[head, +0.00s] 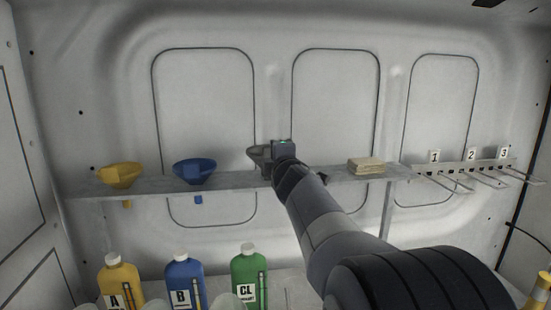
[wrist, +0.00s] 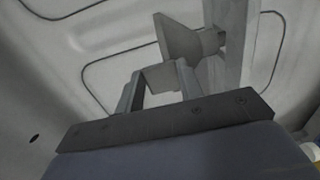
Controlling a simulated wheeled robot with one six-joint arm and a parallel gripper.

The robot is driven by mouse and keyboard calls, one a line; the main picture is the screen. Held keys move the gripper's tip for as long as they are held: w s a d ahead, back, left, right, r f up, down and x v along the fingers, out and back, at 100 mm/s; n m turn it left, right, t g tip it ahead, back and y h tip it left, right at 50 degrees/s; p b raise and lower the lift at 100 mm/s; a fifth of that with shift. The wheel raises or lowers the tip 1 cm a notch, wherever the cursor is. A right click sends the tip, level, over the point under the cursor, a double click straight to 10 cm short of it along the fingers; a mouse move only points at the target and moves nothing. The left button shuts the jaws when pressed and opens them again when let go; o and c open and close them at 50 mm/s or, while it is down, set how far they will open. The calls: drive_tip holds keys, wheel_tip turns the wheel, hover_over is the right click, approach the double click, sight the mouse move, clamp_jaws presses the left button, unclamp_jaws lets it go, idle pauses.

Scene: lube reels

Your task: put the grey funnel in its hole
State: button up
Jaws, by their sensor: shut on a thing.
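The grey funnel (head: 259,154) is at the shelf (head: 228,181), right of the blue funnel, partly hidden behind my gripper (head: 284,152). In the wrist view, the grey funnel (wrist: 178,38) has its wide mouth to the left and its narrow end toward the shelf (wrist: 228,65). My gripper (wrist: 161,72) is shut on a flat pale grey part of the funnel. The narrow end is close to or touching the shelf; I cannot tell whether it is inside a hole. The hole itself is hidden.
The yellow funnel (head: 119,175) and blue funnel (head: 194,171) sit in the shelf, spouts showing below. A beige stack (head: 366,165) lies right of my gripper. Numbered hooks (head: 475,173) are at far right. Yellow (head: 120,281), blue (head: 184,280) and green (head: 248,275) bottles stand below.

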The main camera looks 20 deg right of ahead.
drive_tip(key=o, duration=1.1)
drive_tip(key=shift+f, duration=0.1)
drive_tip(key=shift+c, duration=0.2)
drive_tip(key=p+v, duration=0.2)
drive_tip(key=v, duration=1)
